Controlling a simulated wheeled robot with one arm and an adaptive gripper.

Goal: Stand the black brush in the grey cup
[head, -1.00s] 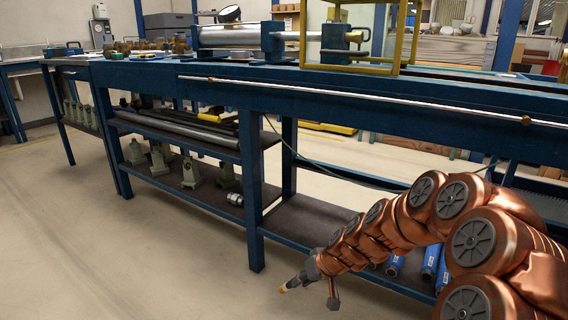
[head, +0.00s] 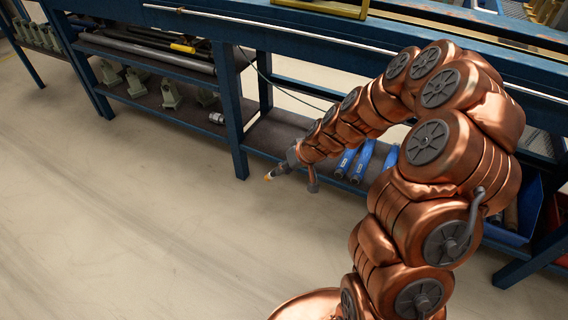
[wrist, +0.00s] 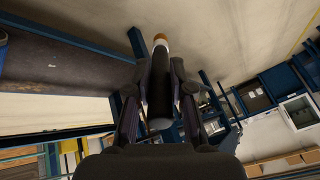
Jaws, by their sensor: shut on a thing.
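My gripper (wrist: 161,72) is shut on the black brush (wrist: 159,88), which lies lengthwise between its two fingers in the wrist view. The brush is dark with a pale and orange tip that points away from the gripper. In the head view my gripper (head: 283,170) is low, in front of the bench, near the lower shelf. There the brush's orange tip (head: 268,178) points left and slightly down over the floor.
The blue bench (head: 330,37) runs across the back, with a blue leg (head: 230,110) left of my gripper. Its lower shelves hold grey-green stands (head: 170,92), a small silver cylinder (head: 216,118) and blue cylinders (head: 362,160). The floor (head: 110,220) at left is clear.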

